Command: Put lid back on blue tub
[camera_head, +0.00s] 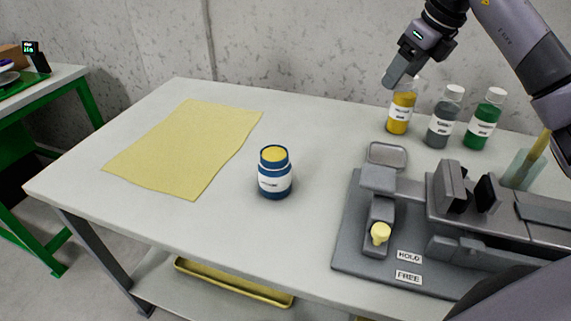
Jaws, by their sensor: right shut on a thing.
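The blue tub (274,182) stands upright near the middle of the table, with a white label on its side. Its top is open and yellow shows inside the blue rim. I cannot make out a separate lid anywhere in view. My right gripper (398,76) is at the back right, well away from the tub, and its fingers overlap the top of the yellow bottle (399,121). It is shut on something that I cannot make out. Whether it touches the bottle is unclear. My left gripper is out of view.
A grey bottle (441,132) and a green bottle (480,134) stand along the back edge. A grey fixture (350,234) with a yellow knob (380,233) and HOLD and FREE labels fills the right front. A yellow sheet (184,150) lies left. The table (225,220) is clear around the tub.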

